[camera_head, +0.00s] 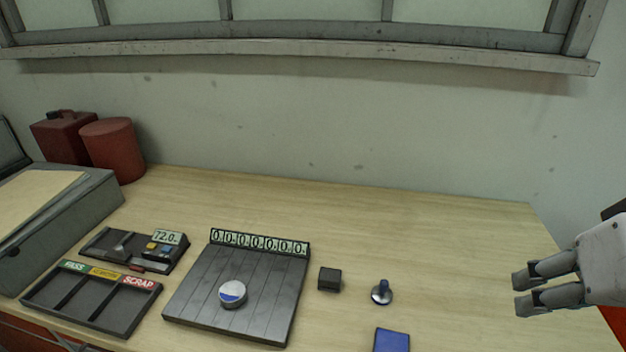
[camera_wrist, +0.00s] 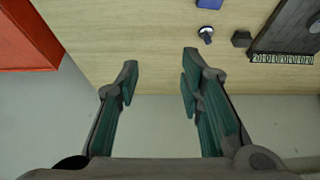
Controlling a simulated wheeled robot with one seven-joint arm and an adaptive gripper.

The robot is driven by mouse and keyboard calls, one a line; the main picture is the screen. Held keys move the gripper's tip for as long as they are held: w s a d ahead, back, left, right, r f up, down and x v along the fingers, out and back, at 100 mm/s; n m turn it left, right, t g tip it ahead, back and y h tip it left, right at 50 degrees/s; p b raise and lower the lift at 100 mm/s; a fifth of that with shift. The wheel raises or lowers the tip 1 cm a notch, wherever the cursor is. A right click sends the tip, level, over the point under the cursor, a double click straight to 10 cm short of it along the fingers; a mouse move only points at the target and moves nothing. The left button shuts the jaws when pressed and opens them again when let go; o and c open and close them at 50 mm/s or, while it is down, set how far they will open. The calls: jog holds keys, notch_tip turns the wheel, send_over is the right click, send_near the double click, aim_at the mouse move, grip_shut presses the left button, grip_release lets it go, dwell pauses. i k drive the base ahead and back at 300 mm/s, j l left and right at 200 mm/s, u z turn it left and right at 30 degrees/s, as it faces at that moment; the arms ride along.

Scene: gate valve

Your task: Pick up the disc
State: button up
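A round disc (camera_head: 232,293), silver and blue on top, lies on the dark grey slatted plate (camera_head: 190,298) in the head view. My gripper (camera_head: 518,293) is at the far right of the head view, well to the right of the disc. In the wrist view my gripper (camera_wrist: 160,80) is open, with a wide gap between its fingers and nothing in it.
Right of the plate are a small dark block (camera_head: 329,279), a metal piece with a blue knob (camera_head: 382,292) and a blue pad (camera_head: 392,340). Left are a labelled tray (camera_head: 92,310), a gauge with a display (camera_head: 135,250) and red containers (camera_head: 112,150). The table's back right is clear.

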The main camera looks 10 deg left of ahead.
aim_at(232, 295)
jog(key=j, duration=0.55)
jog(key=k+j+z, duration=0.15)
jog(key=j, duration=0.95)
jog(key=k+j+z, duration=0.15)
jog(key=j, duration=0.95)
jog(key=k+z, duration=0.05)
